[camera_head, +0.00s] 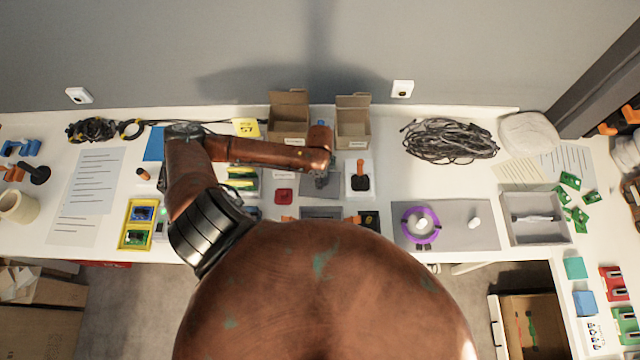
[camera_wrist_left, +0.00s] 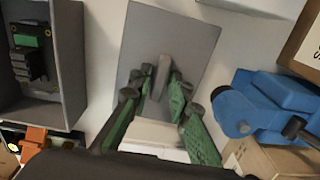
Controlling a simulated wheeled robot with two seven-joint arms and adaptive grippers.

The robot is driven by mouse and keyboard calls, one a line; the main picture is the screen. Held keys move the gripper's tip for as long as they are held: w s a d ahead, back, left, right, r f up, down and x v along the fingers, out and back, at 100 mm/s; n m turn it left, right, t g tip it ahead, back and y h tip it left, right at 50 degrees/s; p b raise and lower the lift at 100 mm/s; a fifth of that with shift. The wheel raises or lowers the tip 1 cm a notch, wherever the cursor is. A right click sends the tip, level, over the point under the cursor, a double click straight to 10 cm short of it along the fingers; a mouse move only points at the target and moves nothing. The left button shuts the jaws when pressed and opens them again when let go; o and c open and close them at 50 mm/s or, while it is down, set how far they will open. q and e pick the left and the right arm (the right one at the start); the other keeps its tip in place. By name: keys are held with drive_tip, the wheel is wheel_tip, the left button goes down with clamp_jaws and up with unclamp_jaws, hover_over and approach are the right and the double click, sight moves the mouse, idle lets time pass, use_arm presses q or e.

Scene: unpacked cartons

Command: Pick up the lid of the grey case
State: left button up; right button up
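The lid (camera_head: 318,196) is a flat grey plate lying on the white table below my left gripper. In the left wrist view the lid (camera_wrist_left: 190,40) shows a raised grey handle (camera_wrist_left: 162,75) at its middle. My left gripper (camera_wrist_left: 162,78) has its green-padded fingers on either side of this handle, with small gaps visible; contact is unclear. In the head view the left gripper (camera_head: 321,181) is over the lid. The open grey case (camera_wrist_left: 68,70) stands beside the lid and holds a black and green part (camera_wrist_left: 32,55). My right gripper is not in view.
Two open cardboard boxes (camera_head: 352,128) stand behind the lid. A blue clamp-like object (camera_wrist_left: 265,105) is close to the gripper's right in the wrist view. A black and orange tool (camera_head: 360,178) stands on a pale base to the lid's right. My body hides the table's front middle.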

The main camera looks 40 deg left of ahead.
use_arm(q)
clamp_jaws()
drive_tip(key=shift+r, duration=0.1)
drive_tip(key=shift+r, duration=0.5)
wheel_tip(320, 180, up, 2)
drive_tip(key=shift+d+r, duration=0.15)
drive_tip(key=shift+r, duration=0.05)
drive_tip(key=s+d+r+p, duration=0.1)
drive_tip(key=s+d+r, duration=0.3)
drive_tip(key=d+r, duration=0.5)
drive_tip(key=d, duration=0.4)
drive_tip(key=shift+s+r, duration=0.25)
drive_tip(key=shift+s, duration=0.15)
